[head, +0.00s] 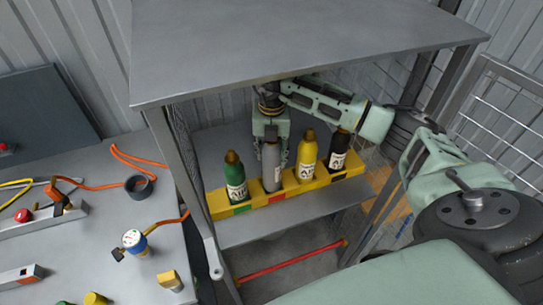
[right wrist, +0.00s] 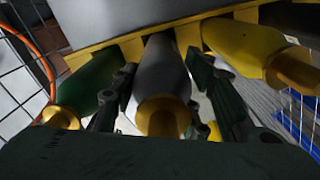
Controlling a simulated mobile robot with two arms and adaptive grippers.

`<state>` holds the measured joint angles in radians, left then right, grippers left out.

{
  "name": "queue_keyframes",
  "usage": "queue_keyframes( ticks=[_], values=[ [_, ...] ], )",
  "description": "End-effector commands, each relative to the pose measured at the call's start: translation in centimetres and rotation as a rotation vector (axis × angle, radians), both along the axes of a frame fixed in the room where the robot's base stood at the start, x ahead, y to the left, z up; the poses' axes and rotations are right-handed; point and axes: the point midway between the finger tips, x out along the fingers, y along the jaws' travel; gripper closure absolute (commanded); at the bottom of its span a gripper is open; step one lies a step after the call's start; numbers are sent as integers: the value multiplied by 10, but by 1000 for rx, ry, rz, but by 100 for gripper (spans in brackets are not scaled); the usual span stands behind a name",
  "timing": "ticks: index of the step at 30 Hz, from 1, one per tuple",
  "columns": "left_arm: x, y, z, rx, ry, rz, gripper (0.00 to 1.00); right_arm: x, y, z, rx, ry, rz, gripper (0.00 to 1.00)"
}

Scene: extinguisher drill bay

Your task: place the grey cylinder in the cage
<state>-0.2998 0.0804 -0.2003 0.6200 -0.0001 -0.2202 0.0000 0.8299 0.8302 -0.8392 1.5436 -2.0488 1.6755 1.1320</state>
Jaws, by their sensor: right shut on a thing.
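The grey cylinder (head: 271,165) stands upright in the cage, in the yellow rack (head: 290,191) between the green cylinder (head: 235,178) and the yellow cylinder (head: 307,157). A black cylinder (head: 338,150) stands at the rack's right end. My right gripper (head: 270,142) reaches in under the cage roof and is shut on the grey cylinder near its top. In the right wrist view the grey cylinder (right wrist: 162,85) lies between the two dark fingers, its brass end toward the camera. Its base is hidden behind the rack's front. My left gripper is not in view.
The cage roof (head: 300,45) is close above my right arm, and posts and mesh stand at the sides. A red bar (head: 292,262) crosses low in front. A bench (head: 100,215) at left holds a gauge (head: 134,240), a tape roll (head: 139,186) and orange hose.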

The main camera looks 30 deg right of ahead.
Motion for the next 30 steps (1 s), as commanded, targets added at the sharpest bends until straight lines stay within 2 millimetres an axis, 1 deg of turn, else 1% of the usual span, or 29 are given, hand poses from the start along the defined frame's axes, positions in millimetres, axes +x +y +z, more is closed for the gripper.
queue_keyframes(
  ticks=[3, 7, 18, 19, 24, 25, 30],
  values=[
    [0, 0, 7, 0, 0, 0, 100, 0, 0, -11, 2, 1, 0, 100],
    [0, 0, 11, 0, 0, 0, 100, 0, 1, -25, 2, -2, 0, 100],
    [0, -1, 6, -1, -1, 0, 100, 1, 0, -31, 1, -3, 0, 100],
    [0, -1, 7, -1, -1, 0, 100, 0, 0, -32, 0, 0, 0, 56],
    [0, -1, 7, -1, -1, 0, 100, -1, 0, -31, 1, 1, 0, 41],
    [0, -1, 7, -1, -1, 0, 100, -1, 0, -31, 1, 1, 0, 40],
    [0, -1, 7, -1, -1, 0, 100, -1, 0, -31, 1, 1, 0, 40]
  ],
)
